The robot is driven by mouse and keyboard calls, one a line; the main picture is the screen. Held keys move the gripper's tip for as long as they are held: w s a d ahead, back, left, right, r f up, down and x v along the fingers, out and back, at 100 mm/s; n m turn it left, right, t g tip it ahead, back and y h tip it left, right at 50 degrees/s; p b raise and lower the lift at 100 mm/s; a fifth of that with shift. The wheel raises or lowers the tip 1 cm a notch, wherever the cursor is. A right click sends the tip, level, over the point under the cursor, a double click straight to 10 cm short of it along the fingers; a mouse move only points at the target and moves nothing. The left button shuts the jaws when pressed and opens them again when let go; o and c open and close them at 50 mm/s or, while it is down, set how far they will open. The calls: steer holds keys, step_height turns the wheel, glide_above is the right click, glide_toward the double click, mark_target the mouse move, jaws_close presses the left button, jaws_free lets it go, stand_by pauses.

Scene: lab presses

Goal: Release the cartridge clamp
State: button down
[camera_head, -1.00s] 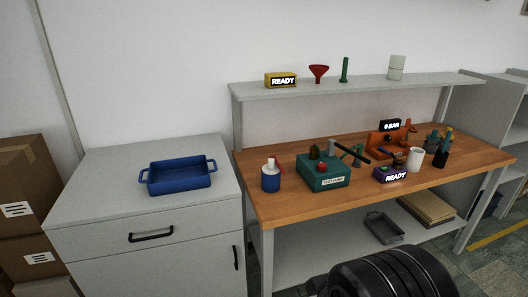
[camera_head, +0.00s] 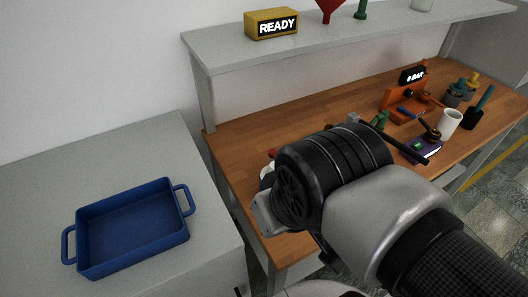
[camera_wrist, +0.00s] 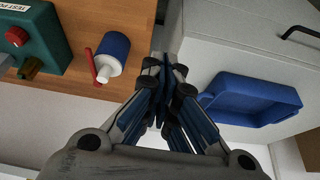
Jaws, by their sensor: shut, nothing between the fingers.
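The cartridge clamp cannot be told for certain. An orange press (camera_head: 397,112) with a black "0 BAR" display (camera_head: 412,75) stands toward the back right of the wooden bench. A teal box (camera_wrist: 42,45), its label partly reading "TEST", shows at the wrist view's upper left with a red knob (camera_wrist: 16,37). In the head view my arm hides most of that area. My gripper (camera_wrist: 163,112) is shut and empty in the wrist view, apart from the teal box and pointing between bench and cabinet. Its fingers are hidden in the head view.
A blue bottle (camera_wrist: 115,48) with white cap and red lever stands near the bench edge. A blue tray (camera_head: 128,228) sits on the grey cabinet (camera_head: 95,160). A purple box (camera_head: 425,150) and white mug (camera_head: 448,122) are at right. A shelf (camera_head: 330,45) overhangs the bench's back.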

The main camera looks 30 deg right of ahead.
steer(key=w+d+f+n+g+h+p, duration=0.1)
steer(key=w+d+n+g+p, duration=0.1)
steer(key=w+n+p, duration=0.2)
steer(key=w+d+f+n+g+h+p, duration=0.1)
steer(key=w+n+p, duration=0.4)
steer(key=w+n, duration=0.5)
steer(key=d+n+g, duration=0.1)
steer(key=n, duration=0.3)
steer(key=shift+f+g+h, duration=0.3)
steer(key=shift+h, duration=0.1)
steer(key=shift+w, duration=0.1)
steer(key=d+f+b, duration=0.5)
steer(key=d+f, duration=0.1)
steer(key=f, duration=0.3)
steer(key=shift+d+f, duration=0.3)
steer(key=shift+n, duration=0.3)
